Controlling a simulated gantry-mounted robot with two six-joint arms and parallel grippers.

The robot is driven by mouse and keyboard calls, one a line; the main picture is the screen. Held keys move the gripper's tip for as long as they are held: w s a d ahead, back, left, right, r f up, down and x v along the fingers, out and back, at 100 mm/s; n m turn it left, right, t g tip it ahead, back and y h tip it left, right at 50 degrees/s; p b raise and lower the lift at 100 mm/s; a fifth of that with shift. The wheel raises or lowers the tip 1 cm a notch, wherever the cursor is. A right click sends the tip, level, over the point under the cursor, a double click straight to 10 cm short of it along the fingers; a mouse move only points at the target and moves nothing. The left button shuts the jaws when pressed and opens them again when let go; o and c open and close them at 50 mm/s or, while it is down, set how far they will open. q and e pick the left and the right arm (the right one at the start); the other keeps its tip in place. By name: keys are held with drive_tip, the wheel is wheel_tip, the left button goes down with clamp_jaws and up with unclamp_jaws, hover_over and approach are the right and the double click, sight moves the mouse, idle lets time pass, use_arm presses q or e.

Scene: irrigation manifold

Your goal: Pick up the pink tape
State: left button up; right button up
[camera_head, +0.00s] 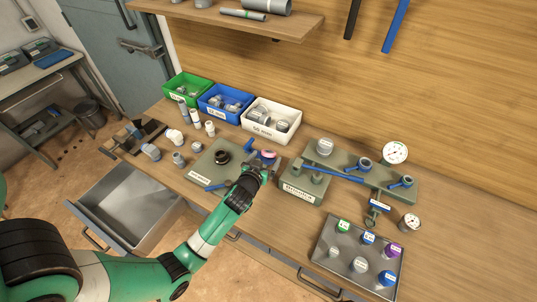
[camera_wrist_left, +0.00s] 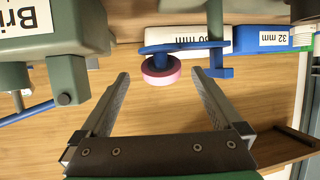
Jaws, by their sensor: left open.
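My left gripper (camera_head: 259,167) is open and empty, reaching toward the tape from the front. My right gripper is not in view.
Behind the tape stand the white bin (camera_head: 296,112), blue bin (camera_head: 242,118) and green bin (camera_head: 183,77). A grey-green manifold block (camera_head: 295,193) stands close on the right. A base plate with a black round part (camera_head: 222,157) lies left. An open drawer (camera_head: 105,237) juts out front left.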

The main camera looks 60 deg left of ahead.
sight(267, 154)
use_arm(q)
drive_tip(key=x, duration=0.4)
drive_tip(key=shift+a+b, duration=0.1)
drive_tip(key=shift+b, duration=0.3)
drive_tip(key=shift+s, duration=0.1)
drive_tip(key=c, duration=1.5)
drive_tip(key=shift+r, duration=0.55)
drive_tip(key=shift+c, duration=0.3)
wheel_tip(267, 154, up, 3)
drive_tip(key=shift+f+p, duration=0.1)
drive_tip(key=shift+p, duration=0.7)
drive_tip(key=w+r+p+v, duration=0.1)
drive_tip(key=p+v, duration=0.3)
drive_tip(key=v, duration=0.4)
drive_tip(key=w+r+p+v, duration=0.1)
drive_tip(key=p+v, duration=0.3)
drive_tip(key=v, duration=0.4)
drive_tip(key=shift+d+r, duration=0.4)
drive_tip(key=shift+d, duration=0.05)
